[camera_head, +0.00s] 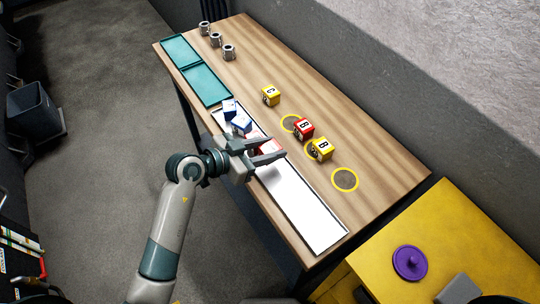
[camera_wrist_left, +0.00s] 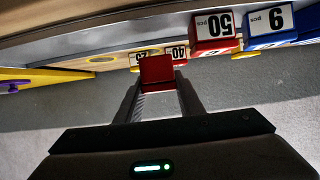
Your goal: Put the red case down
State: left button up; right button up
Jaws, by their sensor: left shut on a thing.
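A red case with a white top (camera_head: 268,147) is between the fingers of my left gripper (camera_head: 266,157), which is shut on it. In the left wrist view the held case shows as a plain red face (camera_wrist_left: 157,72) between the fingertips. It is over the long white tray (camera_head: 312,219); the head view does not show clearly how high. My right gripper cannot be made out.
Blue-and-white cases (camera_head: 240,124) lie at the tray's far end. On the wooden table are a red cube (camera_head: 304,128), two yellow cubes (camera_head: 321,149) and yellow rings (camera_head: 345,180). Teal trays (camera_head: 206,85) and metal parts (camera_head: 228,52) stand farther back. The tray's near end is clear.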

pick_arm(q)
jog(key=shift+f+p, duration=0.35)
jog(key=shift+f, duration=1.65)
jog(key=shift+f, duration=0.1)
jog(key=o, duration=0.9)
jog(key=shift+a, duration=0.1)
jog(key=shift+b+v, duration=1)
jog(key=shift+v, duration=4.95)
